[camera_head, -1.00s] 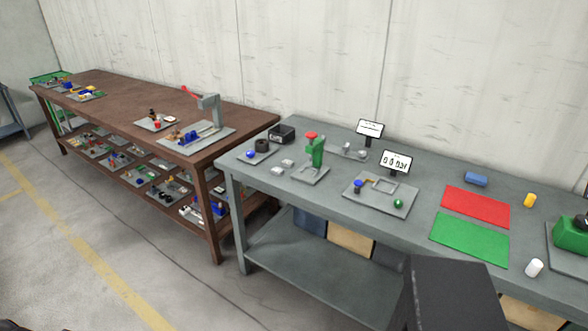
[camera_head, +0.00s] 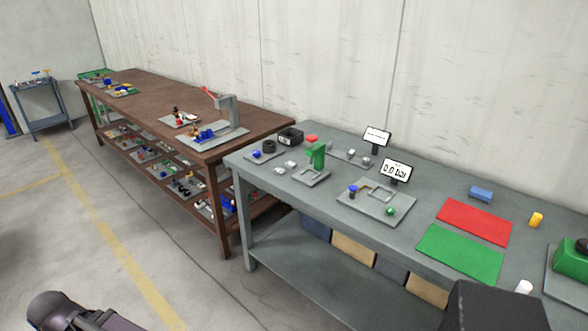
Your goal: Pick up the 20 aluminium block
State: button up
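Two small light-grey metal blocks, one nearer (camera_head: 280,170) and one just behind it (camera_head: 291,164), lie on the grey workbench (camera_head: 405,247) between two base plates. More small grey pieces (camera_head: 366,161) sit on a plate behind the green press. No marking "20" is readable, so I cannot tell which, if any, is the 20 aluminium block. My gripper's fingers do not show in this view. A dark rounded part at the lower left cannot be made out as a gripper.
The bench holds a green press (camera_head: 316,155), two displays (camera_head: 377,136) (camera_head: 396,170), a red mat (camera_head: 474,221), a green mat (camera_head: 460,254), and blue (camera_head: 481,194), yellow (camera_head: 536,219) and white (camera_head: 524,287) pieces. A brown table (camera_head: 165,105) stands left. Floor in front is open.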

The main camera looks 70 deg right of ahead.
aim_at(278, 171)
jog(key=u, duration=0.55)
jog(key=k, duration=0.1)
jog(key=z, duration=2.65)
jog(key=i, duration=1)
jog(key=z, duration=0.05)
